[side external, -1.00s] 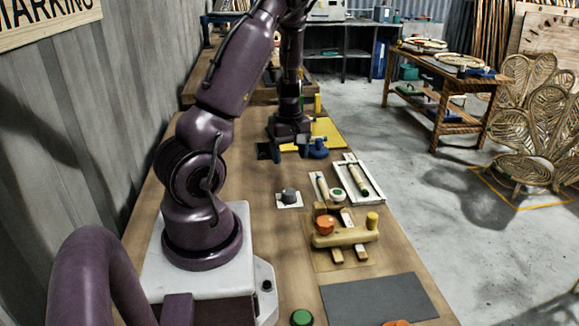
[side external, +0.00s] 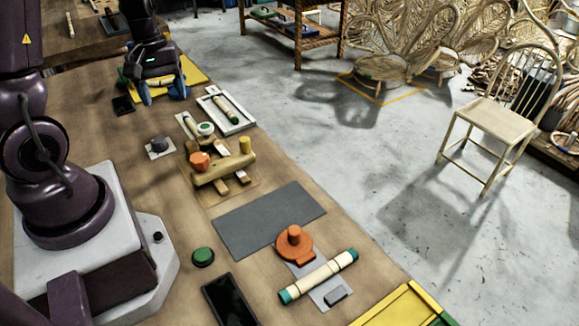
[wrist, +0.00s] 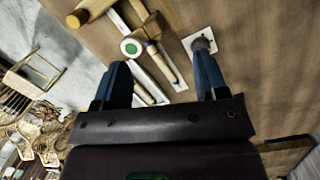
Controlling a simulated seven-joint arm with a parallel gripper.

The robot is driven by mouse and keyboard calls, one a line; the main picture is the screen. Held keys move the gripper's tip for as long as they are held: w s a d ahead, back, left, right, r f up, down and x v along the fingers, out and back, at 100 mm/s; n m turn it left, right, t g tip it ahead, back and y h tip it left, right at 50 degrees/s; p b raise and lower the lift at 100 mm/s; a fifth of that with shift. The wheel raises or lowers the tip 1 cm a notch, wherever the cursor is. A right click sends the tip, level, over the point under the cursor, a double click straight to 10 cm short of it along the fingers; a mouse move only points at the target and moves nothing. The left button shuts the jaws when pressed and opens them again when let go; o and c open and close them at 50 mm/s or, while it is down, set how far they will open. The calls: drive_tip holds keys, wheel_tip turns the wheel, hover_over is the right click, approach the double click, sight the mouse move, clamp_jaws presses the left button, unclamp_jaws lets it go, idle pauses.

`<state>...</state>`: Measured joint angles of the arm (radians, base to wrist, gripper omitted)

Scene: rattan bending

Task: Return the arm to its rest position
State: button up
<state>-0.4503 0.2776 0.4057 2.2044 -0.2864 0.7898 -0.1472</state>
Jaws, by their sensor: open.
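My gripper (side external: 166,94) hangs at the far end of the workbench (side external: 85,150), over or near a yellow mat (side external: 197,75). In the wrist view its two blue fingers (wrist: 163,80) are spread wide with nothing between them held. Beyond the fingers lie a white tray with a rod (side external: 226,109), a white-and-green round piece (side external: 206,128) and a grey knob on a white plate (side external: 159,146). These stand apart from the fingers. The exact height of my gripper above the bench is hard to tell.
A wooden jig (side external: 225,170) with an orange knob stands mid-bench. Nearer are a grey mat (side external: 268,220), an orange clamp (side external: 294,243), a green-ended rod (side external: 318,276), a green button (side external: 203,257) and a dark tablet (side external: 230,300). A chair (side external: 500,115) stands on the floor.

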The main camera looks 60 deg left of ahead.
drive_tip(key=s+d+r+m+t, duration=0.1)
drive_tip(key=d+r+m+t, duration=0.1)
drive_tip(key=d+r+m, duration=0.5)
drive_tip(key=s+d+r+m+t+y, duration=0.1)
drive_tip(key=d+r+m+t, duration=0.2)
drive_tip(key=d+r+m, duration=0.3)
drive_tip(key=d+r, duration=0.3)
drive_tip(key=d, duration=0.4)
drive_tip(key=shift+d+r+m, duration=0.2)
drive_tip(key=shift+d+m, duration=0.15)
drive_tip(key=shift+m, duration=0.05)
